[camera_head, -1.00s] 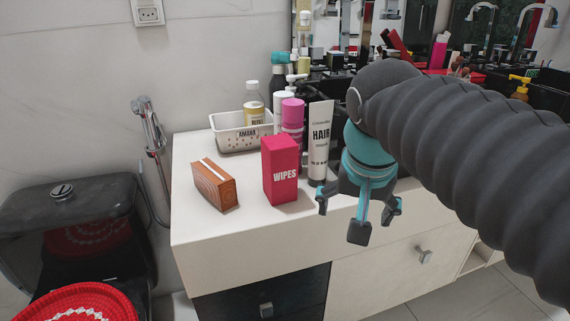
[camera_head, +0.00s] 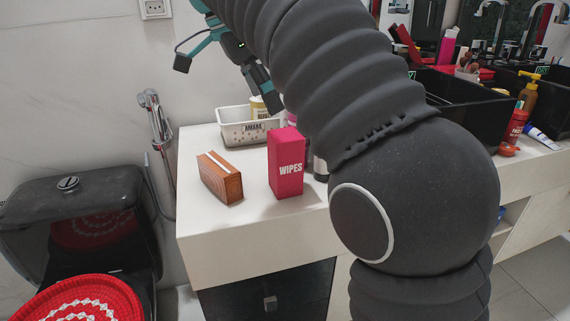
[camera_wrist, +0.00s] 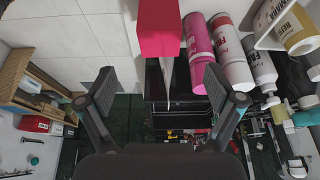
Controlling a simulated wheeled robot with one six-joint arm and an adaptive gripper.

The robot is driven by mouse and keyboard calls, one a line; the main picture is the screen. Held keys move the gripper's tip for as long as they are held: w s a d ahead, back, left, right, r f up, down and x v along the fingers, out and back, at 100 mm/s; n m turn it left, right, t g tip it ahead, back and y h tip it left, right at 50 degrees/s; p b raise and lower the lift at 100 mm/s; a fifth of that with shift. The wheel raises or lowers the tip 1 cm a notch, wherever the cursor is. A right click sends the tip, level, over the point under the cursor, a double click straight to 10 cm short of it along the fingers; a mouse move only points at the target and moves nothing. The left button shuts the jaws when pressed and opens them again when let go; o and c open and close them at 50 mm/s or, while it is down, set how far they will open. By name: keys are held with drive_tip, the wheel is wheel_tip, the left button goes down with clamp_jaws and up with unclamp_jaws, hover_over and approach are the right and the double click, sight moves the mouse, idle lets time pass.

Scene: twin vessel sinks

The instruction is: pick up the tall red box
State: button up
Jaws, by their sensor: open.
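The tall red box (camera_head: 286,165), marked WIPES, stands upright near the front of the white counter in the head view. It also shows at the top centre of the wrist view (camera_wrist: 158,28), beyond and between the fingers. My gripper (camera_head: 222,76) is high up, above and behind the box, near the wall in the head view. Its fingers are spread apart and empty in the wrist view (camera_wrist: 158,90). The box is apart from both fingers. My arm partly covers the gripper in the head view.
A brown box (camera_head: 220,178) stands left of the red box. A white basket (camera_head: 240,133) with a bottle is behind. Pink (camera_wrist: 197,45) and white bottles crowd beside the red box, mostly hidden by my arm in the head view. The white counter (camera_head: 235,235) is clear in front.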

sight(284, 135)
drive_tip(key=b+x, duration=0.1)
drive_tip(key=x, duration=0.5)
drive_tip(key=shift+f+b, duration=0.15)
drive_tip(key=shift+b, duration=0.15)
drive_tip(key=shift+b+x, duration=0.55)
drive_tip(key=shift+x, duration=2.7)
drive_tip(key=shift+a, duration=0.2)
drive_tip(key=c, duration=1.2)
